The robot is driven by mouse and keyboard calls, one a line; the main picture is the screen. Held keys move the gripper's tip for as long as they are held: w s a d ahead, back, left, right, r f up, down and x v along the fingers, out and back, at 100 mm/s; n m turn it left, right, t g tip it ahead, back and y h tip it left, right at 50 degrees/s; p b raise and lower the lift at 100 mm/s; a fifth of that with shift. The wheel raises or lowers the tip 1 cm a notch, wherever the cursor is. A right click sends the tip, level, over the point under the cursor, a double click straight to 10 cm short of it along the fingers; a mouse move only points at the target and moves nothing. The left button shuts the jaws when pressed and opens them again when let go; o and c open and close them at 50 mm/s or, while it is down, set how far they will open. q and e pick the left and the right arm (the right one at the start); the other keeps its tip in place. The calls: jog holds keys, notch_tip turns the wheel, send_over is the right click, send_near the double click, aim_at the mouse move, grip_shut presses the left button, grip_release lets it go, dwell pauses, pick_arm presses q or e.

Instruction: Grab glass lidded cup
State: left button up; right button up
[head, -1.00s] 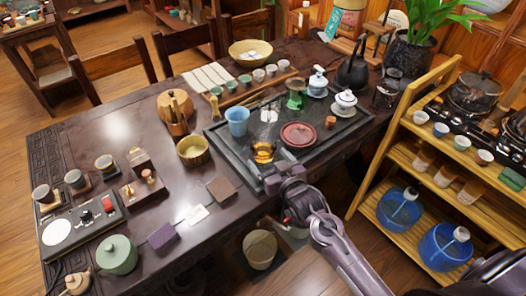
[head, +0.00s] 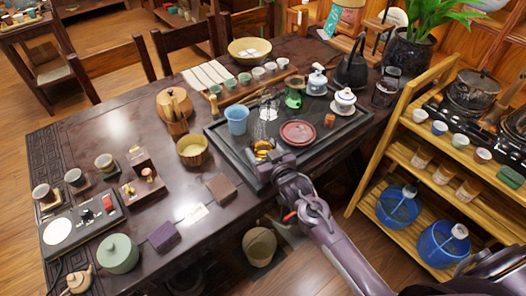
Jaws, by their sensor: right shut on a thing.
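The glass cup (head: 262,146), with amber contents, is at the front edge of the dark tea tray (head: 340,133). Its clear upper part and lid are hard to make out against the tray. My right gripper (head: 268,157) reaches in from the lower right and is shut on this cup. The jaws hide part of it, and I cannot tell whether it touches the tray. My left gripper is not in view.
A blue cup (head: 237,120) stands to the left of the glass cup, and a red round dish (head: 297,132) to the right. A yellow-brown bowl (head: 192,150) is on the table at left. A wooden shelf (head: 400,152) stands at right.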

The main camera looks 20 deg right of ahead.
jog(key=shift+s+f, duration=0.15)
jog(key=shift+f, duration=0.25)
jog(key=shift+r, duration=0.15)
notch_tip(320, 180, up, 20)
jog(key=shift+r, duration=0.1)
dwell(1.1)
